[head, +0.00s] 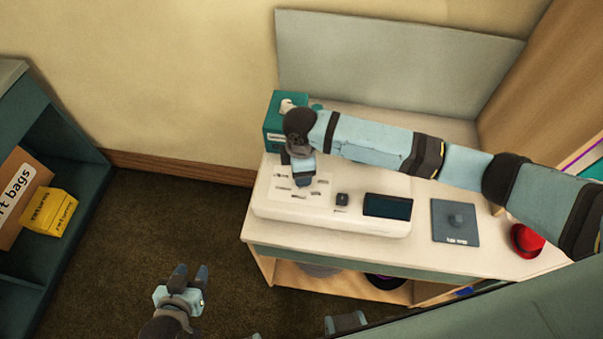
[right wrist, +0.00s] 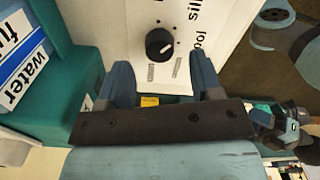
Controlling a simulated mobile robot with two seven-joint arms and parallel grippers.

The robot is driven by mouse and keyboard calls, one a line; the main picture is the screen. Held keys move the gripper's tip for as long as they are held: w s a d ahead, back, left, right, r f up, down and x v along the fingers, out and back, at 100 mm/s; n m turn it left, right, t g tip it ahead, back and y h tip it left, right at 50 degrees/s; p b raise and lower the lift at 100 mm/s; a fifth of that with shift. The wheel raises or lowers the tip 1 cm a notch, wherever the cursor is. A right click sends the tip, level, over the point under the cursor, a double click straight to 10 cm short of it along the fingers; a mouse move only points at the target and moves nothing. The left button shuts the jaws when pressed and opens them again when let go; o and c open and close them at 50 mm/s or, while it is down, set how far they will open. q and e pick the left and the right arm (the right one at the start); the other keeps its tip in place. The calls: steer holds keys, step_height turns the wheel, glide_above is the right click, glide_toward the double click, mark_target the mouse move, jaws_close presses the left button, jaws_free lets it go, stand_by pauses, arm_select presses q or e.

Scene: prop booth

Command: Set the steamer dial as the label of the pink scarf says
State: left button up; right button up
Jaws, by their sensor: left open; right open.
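The steamer dial is a round black knob (right wrist: 159,43) on a white panel (right wrist: 196,22) with small printed words around it, in the right wrist view. The words are cut off or too small to read surely. My right gripper (right wrist: 160,76) is open, its fingertips just short of the knob and apart from it. In the head view my right gripper (head: 301,172) is over the white console (head: 325,222) and hides the dial. My left gripper (head: 188,272) is open and empty above the dark floor. I see no pink scarf or its label in either view.
A teal box (head: 273,128) stands behind the console; its "water" label (right wrist: 22,70) shows in the wrist view. A small black block (head: 342,199), a dark screen (head: 388,206), a grey plate (head: 455,222) and a red round thing (head: 525,240) lie rightward. A yellow box (head: 48,212) sits left.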

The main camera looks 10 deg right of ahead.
step_height(320, 180, up, 10)
steer(key=shift+r+b, duration=0.15)
steer(key=shift+b, duration=0.15)
stand_by(0.4)
